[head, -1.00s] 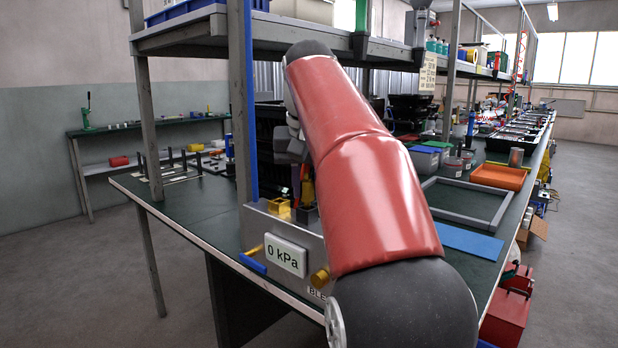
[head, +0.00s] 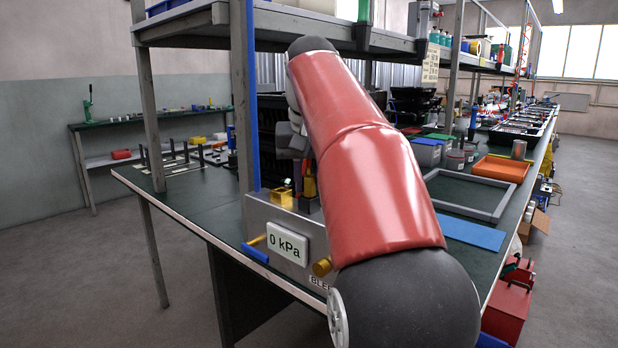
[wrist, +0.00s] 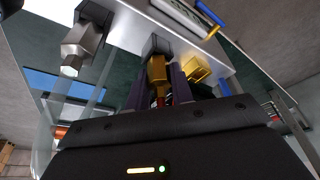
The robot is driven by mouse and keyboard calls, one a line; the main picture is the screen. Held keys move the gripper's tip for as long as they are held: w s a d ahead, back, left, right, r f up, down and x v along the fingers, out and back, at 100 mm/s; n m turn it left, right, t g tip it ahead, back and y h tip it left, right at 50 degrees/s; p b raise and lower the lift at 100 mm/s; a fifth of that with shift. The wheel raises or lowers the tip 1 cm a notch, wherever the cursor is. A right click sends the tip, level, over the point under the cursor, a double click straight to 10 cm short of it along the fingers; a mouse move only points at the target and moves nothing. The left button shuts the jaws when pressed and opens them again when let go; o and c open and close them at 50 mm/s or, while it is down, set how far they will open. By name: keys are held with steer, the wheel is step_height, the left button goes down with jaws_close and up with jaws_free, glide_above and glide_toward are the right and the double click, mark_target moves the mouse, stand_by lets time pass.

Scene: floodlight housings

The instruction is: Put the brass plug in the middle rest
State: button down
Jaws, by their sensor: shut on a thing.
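My gripper (wrist: 160,92) has its two dark fingers closed on the brass plug (wrist: 157,70) in the wrist view. The plug also shows in the head view (head: 309,184), partly behind my red arm. It is right at a dark block (wrist: 157,45), which looks like the middle rest, on the grey pressure box (head: 262,214). I cannot tell whether the plug is seated or just above it. A hollow square brass block (wrist: 196,68) is beside it, also in the head view (head: 282,197). On the other side is a steel hex fitting (wrist: 80,47) at another dark block.
The box front carries a 0 kPa display (head: 288,243), a blue-handled valve (head: 255,253) and a brass knob (head: 322,267). A shelf post (head: 243,100) stands close behind it. A grey frame (head: 470,196), blue mat (head: 470,232) and orange tray (head: 502,168) lie right.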

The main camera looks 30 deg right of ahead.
mark_target(308, 169)
steer(key=shift+f+b, duration=0.3)
steer(key=shift+f, duration=0.4)
steer(key=c, duration=1.1)
jaws_free()
steer(key=shift+a+f, duration=0.1)
steer(key=shift+c, duration=0.2)
steer(key=p+v, duration=0.1)
steer(key=v, duration=0.6)
steer(key=shift+r, duration=0.3)
steer(key=shift+s+a+r, duration=0.15)
steer(key=shift+a+r, duration=0.15)
steer(key=shift+r, duration=0.4)
